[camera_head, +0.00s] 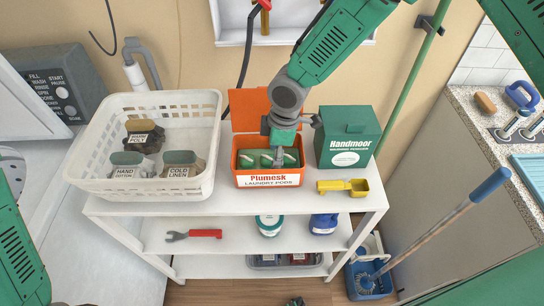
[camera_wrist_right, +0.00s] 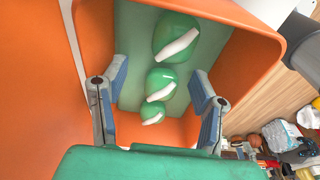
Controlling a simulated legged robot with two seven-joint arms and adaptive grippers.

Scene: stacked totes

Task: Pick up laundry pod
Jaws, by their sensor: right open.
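The orange Plumesk laundry pods box (camera_head: 268,181) stands open on the white shelf's top, its lid raised at the back. Green and white pods (camera_head: 290,159) lie inside it. My right gripper (camera_head: 266,157) reaches down into the box from above and partly hides the pods. In the right wrist view, three pods show in a row: a far one (camera_wrist_right: 176,38), a middle one (camera_wrist_right: 160,83) and a near one (camera_wrist_right: 152,113). The open fingers (camera_wrist_right: 160,88) stand on either side of the row, apart from the pods. My left gripper is out of view.
A white basket (camera_head: 85,175) with several labelled containers stands left of the box. A green Handmoor box (camera_head: 348,140) stands close on the right, with a yellow scoop (camera_head: 343,186) in front of it. The raised orange lid (camera_head: 248,105) is behind the gripper.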

